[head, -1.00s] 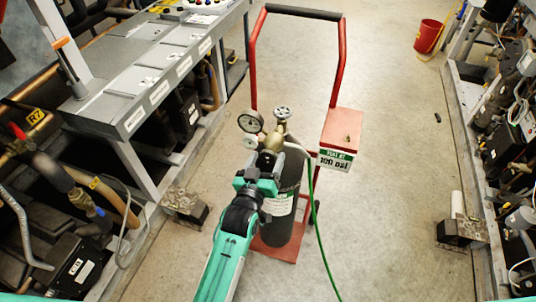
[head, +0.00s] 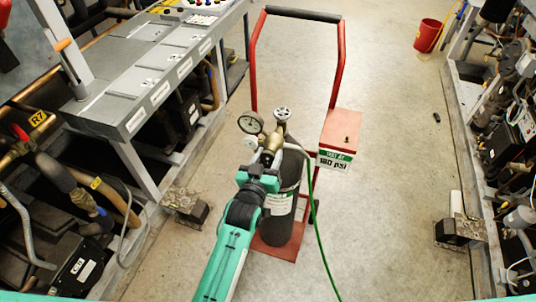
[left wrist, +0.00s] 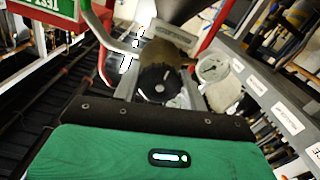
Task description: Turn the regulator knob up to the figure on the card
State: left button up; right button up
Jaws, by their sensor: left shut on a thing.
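The regulator with its brass body (head: 271,142) sits on top of a dark gas cylinder (head: 285,215) on a red trolley. A round pressure gauge (head: 250,122) stands at its left; its needle is too small to read. A card (head: 335,161) on the trolley's red box appears to read 180 psi. My left gripper (head: 265,163) is at the front of the regulator, shut on the dark regulator knob. In the left wrist view the round black knob (left wrist: 156,83) with white marks lies between the fingers. My right gripper is not in view.
A green hose (head: 316,220) runs from the regulator to the floor. The red trolley handle (head: 341,62) rises behind. Compressor racks with a grey bench (head: 130,105) stand left, and more racks right. A red bucket (head: 428,35) is at the back right.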

pick_arm(q)
jog(key=shift+r+m, duration=0.15)
jog(key=shift+m, duration=0.35)
jog(key=shift+m+p, duration=0.3)
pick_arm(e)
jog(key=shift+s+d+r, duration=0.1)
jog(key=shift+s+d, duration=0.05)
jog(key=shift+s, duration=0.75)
pick_arm(q)
jog(key=o, duration=1)
jog(key=shift+s, duration=0.1)
jog(key=b+v, duration=0.1)
jog(key=v, duration=1.2)
jog(key=shift+s+b, duration=0.25)
jog(key=shift+b, duration=0.1)
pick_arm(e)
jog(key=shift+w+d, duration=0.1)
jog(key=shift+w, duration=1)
